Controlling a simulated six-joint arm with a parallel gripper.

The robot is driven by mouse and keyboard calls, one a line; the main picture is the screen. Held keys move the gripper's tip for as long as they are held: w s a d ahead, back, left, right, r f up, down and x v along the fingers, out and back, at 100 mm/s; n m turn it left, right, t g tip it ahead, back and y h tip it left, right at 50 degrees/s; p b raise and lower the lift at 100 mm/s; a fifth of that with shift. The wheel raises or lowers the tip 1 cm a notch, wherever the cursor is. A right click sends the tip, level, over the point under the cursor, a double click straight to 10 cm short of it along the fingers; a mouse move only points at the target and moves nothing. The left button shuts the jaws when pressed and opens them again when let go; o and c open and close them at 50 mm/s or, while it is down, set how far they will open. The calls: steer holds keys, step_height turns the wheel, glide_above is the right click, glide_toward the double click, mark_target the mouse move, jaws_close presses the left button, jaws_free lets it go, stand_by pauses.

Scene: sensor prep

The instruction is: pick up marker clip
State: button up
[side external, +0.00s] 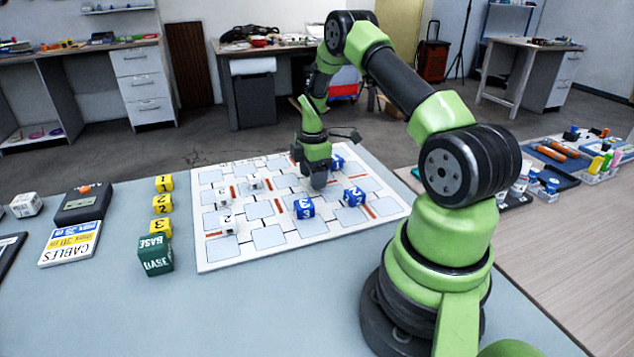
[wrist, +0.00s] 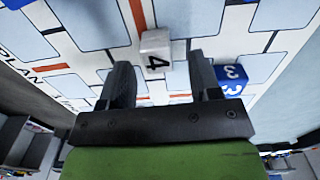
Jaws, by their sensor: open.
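My gripper (side external: 318,182) is low over the white printed board (side external: 212,262). In the wrist view its two dark fingers (wrist: 160,77) are apart, with nothing held between them. A white cube marked 4 (wrist: 155,50) shows just ahead of the gap between the fingertips. I cannot tell whether the fingers touch it. A blue cube marked 3 (wrist: 232,78) is beside the right finger. I cannot pick out a marker clip with certainty in either view. In the side view, the gripper hides part of the board around its fingertips.
Blue cubes (side external: 304,208) and white cubes (side external: 228,223) stand on the board. Yellow cubes (side external: 162,204), a green BASE block (side external: 156,255), a dark box (side external: 84,204) and a CABLES box (side external: 70,243) are to the left.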

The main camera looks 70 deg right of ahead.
steer(key=shift+f, duration=0.7)
steer(key=c, duration=1)
